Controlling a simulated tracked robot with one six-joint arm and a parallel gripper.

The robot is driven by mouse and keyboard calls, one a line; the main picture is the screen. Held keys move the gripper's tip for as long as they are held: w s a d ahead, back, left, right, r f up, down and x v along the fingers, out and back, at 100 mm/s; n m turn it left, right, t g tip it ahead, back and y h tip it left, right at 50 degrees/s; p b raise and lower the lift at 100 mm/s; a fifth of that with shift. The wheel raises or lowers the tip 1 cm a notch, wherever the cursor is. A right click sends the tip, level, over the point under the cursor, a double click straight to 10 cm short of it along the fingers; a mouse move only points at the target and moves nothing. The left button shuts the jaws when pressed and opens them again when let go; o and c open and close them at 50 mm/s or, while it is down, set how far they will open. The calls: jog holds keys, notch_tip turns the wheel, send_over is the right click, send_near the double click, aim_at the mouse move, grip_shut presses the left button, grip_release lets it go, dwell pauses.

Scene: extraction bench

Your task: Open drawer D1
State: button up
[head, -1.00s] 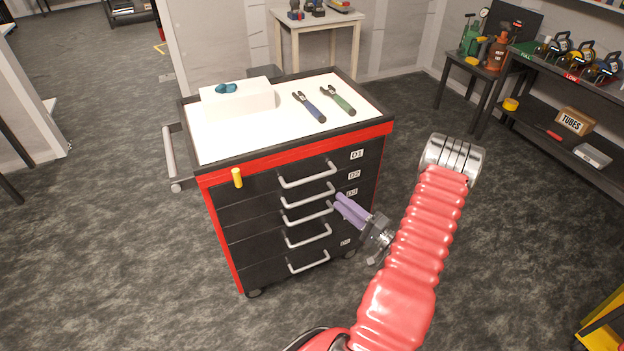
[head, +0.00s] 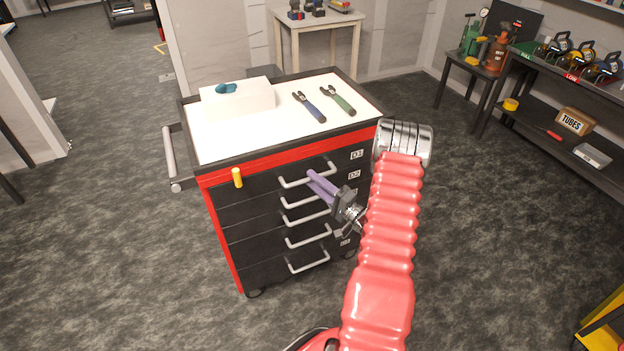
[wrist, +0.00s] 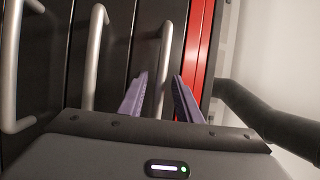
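Drawer D1 (head: 262,187) is the top drawer of a black and red cabinet. It is shut, with its label at the right. Its grey bar handle (head: 294,184) runs across the front. My gripper (head: 312,179) has purple fingers and is at the right part of this handle. In the wrist view my gripper (wrist: 161,78) is open. The D1 handle (wrist: 164,60) shows between its two fingers, next to the red band. I cannot tell how deep the handle sits between the fingers. Nothing is held.
More drawers with like handles lie below, D2's handle (head: 300,203) closest. A yellow tag (head: 237,178) is at D1's left end. A white box (head: 237,98), blue pliers (head: 309,107) and green pliers (head: 338,100) lie on the cabinet top. Floor around the cabinet is clear.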

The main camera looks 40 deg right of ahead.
jog(key=shift+x, duration=0.75)
jog(key=shift+c, duration=0.2)
grip_shut()
